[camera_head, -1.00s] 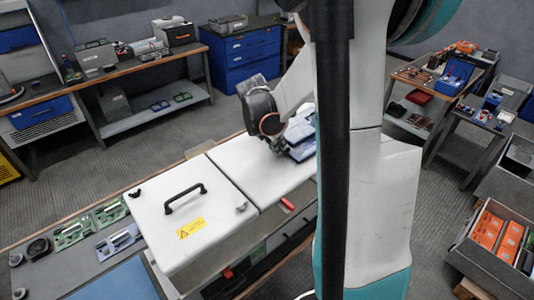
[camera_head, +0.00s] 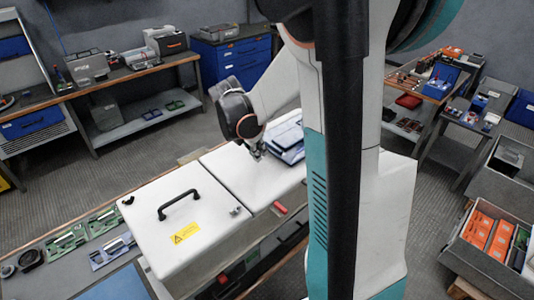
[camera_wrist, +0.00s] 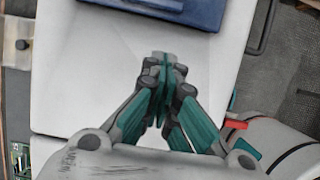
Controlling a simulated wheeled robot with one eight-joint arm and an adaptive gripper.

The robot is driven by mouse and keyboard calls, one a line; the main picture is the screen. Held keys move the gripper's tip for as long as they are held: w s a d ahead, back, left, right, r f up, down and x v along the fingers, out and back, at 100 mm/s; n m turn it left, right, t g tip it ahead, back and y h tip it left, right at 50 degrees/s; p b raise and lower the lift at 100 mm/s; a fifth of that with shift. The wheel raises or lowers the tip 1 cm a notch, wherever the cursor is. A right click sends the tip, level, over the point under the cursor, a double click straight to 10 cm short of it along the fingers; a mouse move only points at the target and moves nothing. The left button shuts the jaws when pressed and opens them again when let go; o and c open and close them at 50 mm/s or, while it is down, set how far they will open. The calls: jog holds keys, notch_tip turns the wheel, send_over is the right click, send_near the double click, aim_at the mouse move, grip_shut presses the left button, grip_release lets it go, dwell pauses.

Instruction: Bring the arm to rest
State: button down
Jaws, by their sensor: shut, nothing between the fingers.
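My gripper (camera_head: 257,152) hangs over the white box top just right of the lid with the black handle. In the wrist view my gripper (camera_wrist: 165,62) has its teal and grey fingers together, with nothing between them. The white surface (camera_wrist: 90,70) lies below it. My arm is bent and tilted, with the dark wrist joint above the white box (camera_head: 240,175). Part of the arm and the surface behind it are hidden by my own body in the head view.
A blue-grey case (camera_head: 287,140) lies on the white box behind the gripper; its edge shows in the wrist view (camera_wrist: 190,8). The closed lid (camera_head: 180,215) carries a black handle. Green boards (camera_head: 65,240) lie at the left. Floor is clear behind the bench.

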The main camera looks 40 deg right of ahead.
jog(key=p+v, duration=0.1)
jog(key=v, duration=0.6)
jog(key=shift+r, duration=0.15)
jog(key=shift+w, duration=0.1)
